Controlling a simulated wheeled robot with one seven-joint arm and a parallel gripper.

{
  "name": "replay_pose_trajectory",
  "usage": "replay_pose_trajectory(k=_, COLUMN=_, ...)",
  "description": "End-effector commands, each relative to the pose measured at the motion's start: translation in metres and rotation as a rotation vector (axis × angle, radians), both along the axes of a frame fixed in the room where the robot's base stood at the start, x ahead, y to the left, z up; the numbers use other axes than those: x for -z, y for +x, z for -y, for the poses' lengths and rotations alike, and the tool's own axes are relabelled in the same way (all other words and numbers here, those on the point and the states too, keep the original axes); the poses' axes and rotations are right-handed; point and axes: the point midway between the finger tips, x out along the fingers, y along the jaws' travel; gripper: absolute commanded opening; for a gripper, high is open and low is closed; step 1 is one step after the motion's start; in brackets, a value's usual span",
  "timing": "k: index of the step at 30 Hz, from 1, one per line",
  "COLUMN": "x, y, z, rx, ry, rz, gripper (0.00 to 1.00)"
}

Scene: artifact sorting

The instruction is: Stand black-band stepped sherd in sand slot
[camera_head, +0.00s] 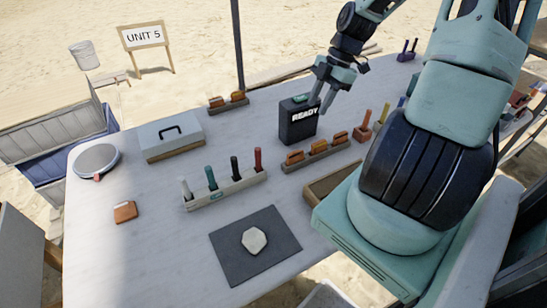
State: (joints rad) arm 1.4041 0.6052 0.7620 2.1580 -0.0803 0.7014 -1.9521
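Several orange-brown sherds stand in a long low rack (316,156) at the table's middle right. One brown sherd (125,211) lies alone on the left of the table. Which of them is stepped with a black band is too small to tell. A shallow brown-edged tray (318,194), partly hidden behind my arm, stands at the right; I cannot tell whether it holds sand or a slot. My gripper (318,106) points down beside the black READY box (298,122), its fingers apart with nothing visible between them.
A rack (226,192) holds several coloured upright markers. A pale stone-like piece (254,240) lies on a dark mat (232,262). A grey case (171,133) and a round scale (96,159) stand at left.

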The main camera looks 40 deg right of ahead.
Motion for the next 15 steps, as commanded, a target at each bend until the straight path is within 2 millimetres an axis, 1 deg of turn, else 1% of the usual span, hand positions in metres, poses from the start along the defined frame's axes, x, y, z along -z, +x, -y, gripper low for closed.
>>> replay_pose_trajectory(k=5, x=0.025, y=0.002, z=-0.01, rx=-0.006, ry=0.004, rz=0.0, gripper=0.35)
replay_pose_trajectory(k=15, x=0.089, y=0.008, z=-0.037, rx=-0.005, ry=0.003, rz=-0.001, gripper=0.35)
